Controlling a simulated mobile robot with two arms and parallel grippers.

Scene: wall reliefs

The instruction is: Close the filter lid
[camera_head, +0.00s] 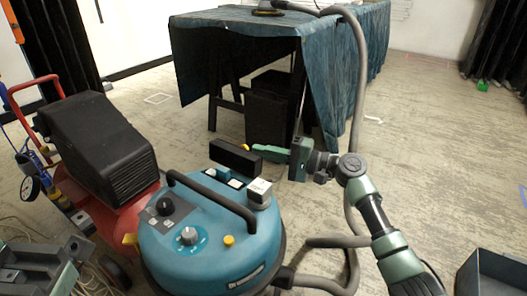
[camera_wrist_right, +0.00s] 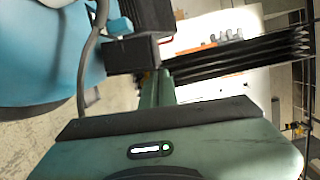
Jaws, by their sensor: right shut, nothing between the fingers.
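The blue vacuum (camera_head: 210,245) stands on the floor in the lower middle of the head view. Its filter lid appears to be the black bar-shaped flap (camera_head: 235,157) standing raised at its back edge, above an opening with white and blue parts. My right gripper (camera_head: 258,149) is shut and empty, its green fingers at the lid's right end and far side. Whether they touch it I cannot tell. In the wrist view a dark block (camera_wrist_right: 133,53), likely the lid, is by the fingers (camera_wrist_right: 155,80). A dark green part, likely my left gripper (camera_head: 35,270), shows at lower left; its fingers are unclear.
A black handle (camera_head: 212,200) arches over the vacuum's top. A grey hose (camera_head: 360,90) rises behind my right arm. A red and black compressor (camera_head: 95,145) stands close on the left. A cloth-covered table (camera_head: 235,60) is behind. A dark open box (camera_head: 495,275) sits lower right.

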